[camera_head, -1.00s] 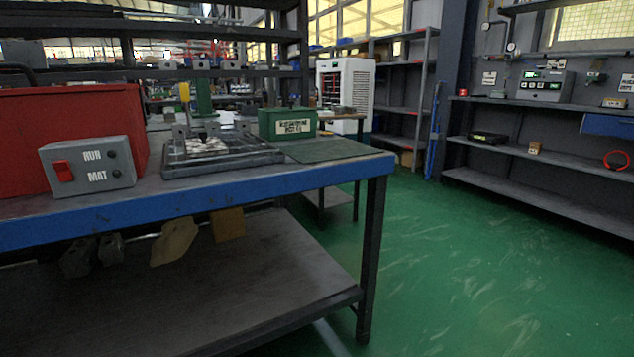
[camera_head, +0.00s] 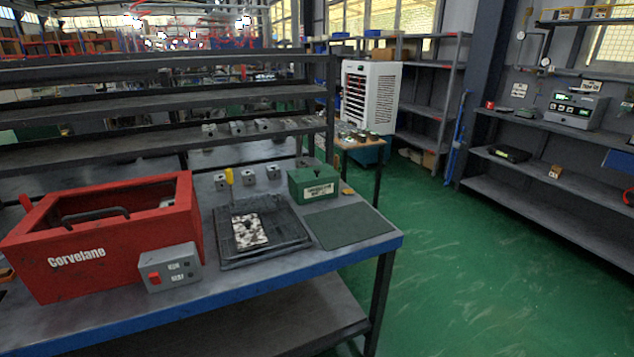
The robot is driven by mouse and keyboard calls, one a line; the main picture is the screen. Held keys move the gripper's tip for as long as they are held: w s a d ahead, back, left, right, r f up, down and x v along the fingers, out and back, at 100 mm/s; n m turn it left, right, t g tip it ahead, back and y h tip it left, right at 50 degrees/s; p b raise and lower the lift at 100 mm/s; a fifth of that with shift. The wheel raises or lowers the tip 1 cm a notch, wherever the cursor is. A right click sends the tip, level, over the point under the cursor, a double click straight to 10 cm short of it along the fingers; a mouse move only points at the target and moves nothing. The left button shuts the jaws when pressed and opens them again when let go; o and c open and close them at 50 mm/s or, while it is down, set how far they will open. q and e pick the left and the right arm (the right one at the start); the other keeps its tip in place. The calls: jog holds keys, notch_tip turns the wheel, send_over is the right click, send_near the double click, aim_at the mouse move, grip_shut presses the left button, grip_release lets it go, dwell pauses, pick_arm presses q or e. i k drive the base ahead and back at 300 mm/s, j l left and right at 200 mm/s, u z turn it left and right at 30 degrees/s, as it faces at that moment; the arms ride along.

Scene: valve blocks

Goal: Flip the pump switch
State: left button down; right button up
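A grey control box (camera_head: 190,277) stands on the workbench (camera_head: 250,275) near its front edge. It touches or nearly touches the front right of a red open-topped unit (camera_head: 75,255) marked "Corvelane". A red switch (camera_head: 154,278) sits on the left of the box's front face, the only switch I can make out on the bench. Two small labels and dark round parts lie to its right. The labels and the switch position are too small to read. Neither of my grippers is in view.
A dark tray (camera_head: 230,263) holding a black-and-white speckled piece (camera_head: 250,229) lies right of the box. Behind are several metal valve blocks (camera_head: 248,177) and a green box (camera_head: 315,182). A green mat (camera_head: 350,224) lies at the right. The bench front before the tray is clear.

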aim_at(155, 276)
jog(key=u, duration=1.3)
